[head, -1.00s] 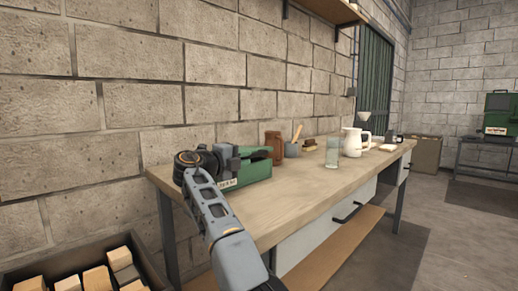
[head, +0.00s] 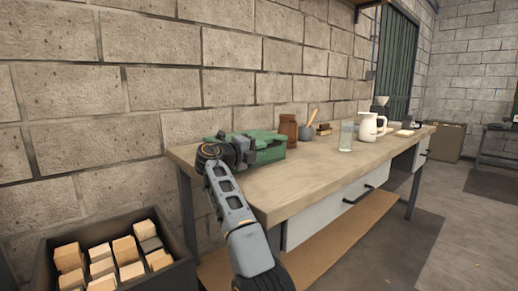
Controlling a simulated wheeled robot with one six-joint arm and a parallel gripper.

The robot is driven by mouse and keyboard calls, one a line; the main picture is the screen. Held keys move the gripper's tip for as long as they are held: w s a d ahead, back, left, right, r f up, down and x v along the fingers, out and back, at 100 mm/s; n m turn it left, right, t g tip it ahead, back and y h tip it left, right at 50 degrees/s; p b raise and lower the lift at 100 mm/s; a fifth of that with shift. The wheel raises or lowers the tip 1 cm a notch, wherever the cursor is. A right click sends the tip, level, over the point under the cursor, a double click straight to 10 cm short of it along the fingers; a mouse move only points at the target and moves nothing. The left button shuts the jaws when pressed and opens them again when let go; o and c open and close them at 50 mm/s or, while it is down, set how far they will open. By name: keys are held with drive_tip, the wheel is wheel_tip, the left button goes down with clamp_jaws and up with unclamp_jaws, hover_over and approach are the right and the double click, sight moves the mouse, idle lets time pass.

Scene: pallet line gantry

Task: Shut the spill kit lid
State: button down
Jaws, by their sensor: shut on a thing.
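The spill kit is a small green box (head: 272,154) on the near left end of the workbench, close to the block wall. Its green lid (head: 265,136) shows at the top of the box. My gripper (head: 247,149) is at the left side of the box, shut on the lid's edge. My wrist and arm cover the box's left part and its label. Whether a gap remains between lid and box is too small to tell.
The workbench (head: 300,177) also bears a brown jar (head: 288,128), a grey mortar with a pestle (head: 306,130), a drinking glass (head: 346,136) and a white jug (head: 369,127). A dark crate of wooden blocks (head: 172,240) stands at lower left. Floor at right is clear.

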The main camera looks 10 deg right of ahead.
drive_tip(key=shift+f, duration=0.35)
drive_tip(key=c, duration=1.5)
unclamp_jaws()
drive_tip(key=o, duration=0.4)
drive_tip(key=shift+r, duration=0.15)
drive_tip(key=b+v, duration=0.1)
drive_tip(key=v, duration=1.3)
drive_tip(key=shift+w+b, duration=0.1)
drive_tip(key=shift+b, duration=0.2)
